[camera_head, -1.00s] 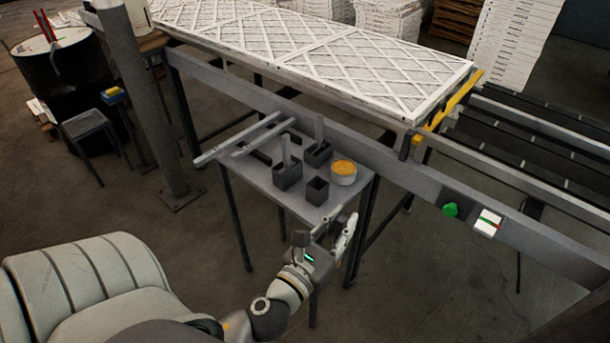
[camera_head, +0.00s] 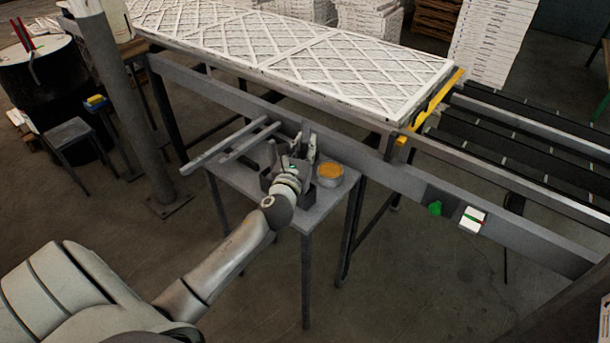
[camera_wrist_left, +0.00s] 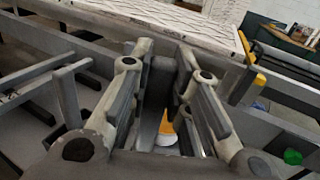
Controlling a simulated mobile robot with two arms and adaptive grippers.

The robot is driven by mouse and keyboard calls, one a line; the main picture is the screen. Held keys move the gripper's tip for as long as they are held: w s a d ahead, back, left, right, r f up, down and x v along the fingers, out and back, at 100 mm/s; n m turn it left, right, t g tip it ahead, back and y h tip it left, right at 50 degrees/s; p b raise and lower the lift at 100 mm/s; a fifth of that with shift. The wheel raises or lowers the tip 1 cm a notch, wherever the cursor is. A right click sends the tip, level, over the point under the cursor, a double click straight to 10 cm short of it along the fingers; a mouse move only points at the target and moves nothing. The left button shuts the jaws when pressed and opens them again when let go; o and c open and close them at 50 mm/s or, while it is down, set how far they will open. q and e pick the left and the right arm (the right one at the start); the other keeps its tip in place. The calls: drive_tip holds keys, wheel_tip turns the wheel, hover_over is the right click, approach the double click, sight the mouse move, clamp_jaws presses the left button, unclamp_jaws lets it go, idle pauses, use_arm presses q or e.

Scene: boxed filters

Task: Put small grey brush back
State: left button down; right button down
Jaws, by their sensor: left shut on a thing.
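My left gripper (camera_head: 304,147) is over the small table, among the dark holders and left of the round tin. In the left wrist view its fingers (camera_wrist_left: 162,75) are shut on a grey upright piece (camera_wrist_left: 158,95), which I take for the small grey brush. Its lower end is hidden, so I cannot tell whether it sits in a holder. Another grey upright handle (camera_head: 272,153) stands to the left in a dark holder (camera_head: 266,182); it also shows in the left wrist view (camera_wrist_left: 68,97). My wrist partly covers the holders. My right gripper is not in view.
A tin with orange contents (camera_head: 330,172) stands on the small table (camera_head: 230,178), right of the gripper. Grey rails (camera_head: 232,148) lie at its left. Behind runs a bench beam (camera_head: 350,150) under white filters (camera_head: 300,50). A post (camera_head: 130,110) stands left.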

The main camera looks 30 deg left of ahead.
use_arm(q)
drive_tip(key=shift+f+b, duration=0.7)
drive_tip(key=shift+f, duration=2.1)
drive_tip(key=shift+f, duration=0.15)
drive_tip(key=c, duration=1.3)
unclamp_jaws()
drive_tip(key=shift+c, duration=0.2)
drive_tip(key=shift+r, duration=0.2)
drive_tip(key=b+v, duration=0.2)
drive_tip(key=v, duration=1)
